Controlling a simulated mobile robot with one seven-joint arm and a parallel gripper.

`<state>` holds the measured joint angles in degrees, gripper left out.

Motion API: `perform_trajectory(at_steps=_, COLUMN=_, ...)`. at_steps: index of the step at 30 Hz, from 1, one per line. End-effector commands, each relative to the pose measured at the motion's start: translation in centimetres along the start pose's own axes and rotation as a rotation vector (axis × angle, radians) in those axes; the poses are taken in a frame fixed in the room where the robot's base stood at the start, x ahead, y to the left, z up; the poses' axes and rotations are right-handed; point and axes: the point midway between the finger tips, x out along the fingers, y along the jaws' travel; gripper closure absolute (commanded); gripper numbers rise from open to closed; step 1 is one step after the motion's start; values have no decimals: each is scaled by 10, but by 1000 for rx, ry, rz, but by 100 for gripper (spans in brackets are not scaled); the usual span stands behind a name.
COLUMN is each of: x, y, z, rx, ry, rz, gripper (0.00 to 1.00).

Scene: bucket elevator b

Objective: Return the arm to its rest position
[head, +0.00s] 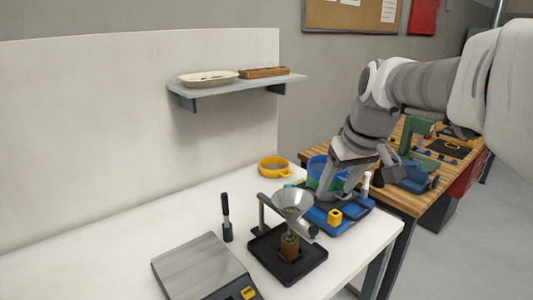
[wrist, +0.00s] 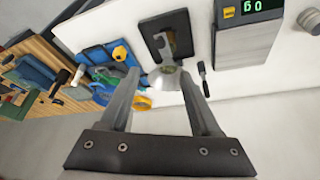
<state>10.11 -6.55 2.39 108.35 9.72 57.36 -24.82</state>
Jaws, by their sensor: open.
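My gripper (head: 348,182) hangs over the right end of the white table, with my arm reaching in from the right. In the wrist view my gripper (wrist: 160,78) has its two fingers spread wide with nothing held between them. A metal funnel (head: 292,199) stands on a stand over a black tray (head: 268,262), with a small brownish container (head: 290,244) under it. The funnel also shows between the fingertips in the wrist view (wrist: 166,82), apparently below them. Whether the fingers touch anything is not clear.
A blue tray (head: 352,215) with a yellow block (head: 334,217), a blue bucket (head: 318,168) and a yellow ring-shaped dish (head: 274,167) are close by. A scale (head: 200,268), a black-handled tool (head: 226,220), a wall shelf (head: 235,86) and a wooden bench (head: 405,196) surround them. The table's left part is clear.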

Motion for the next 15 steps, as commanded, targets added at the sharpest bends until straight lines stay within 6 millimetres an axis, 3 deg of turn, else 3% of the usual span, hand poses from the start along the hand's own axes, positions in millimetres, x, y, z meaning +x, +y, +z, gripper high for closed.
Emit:
perform_trajectory(at_steps=5, x=-11, y=-13, z=22, rx=21, ry=9, rz=18, gripper=36)
perform_trajectory(at_steps=15, x=-28, y=-52, z=123, rx=136, ry=60, rz=79, gripper=36)
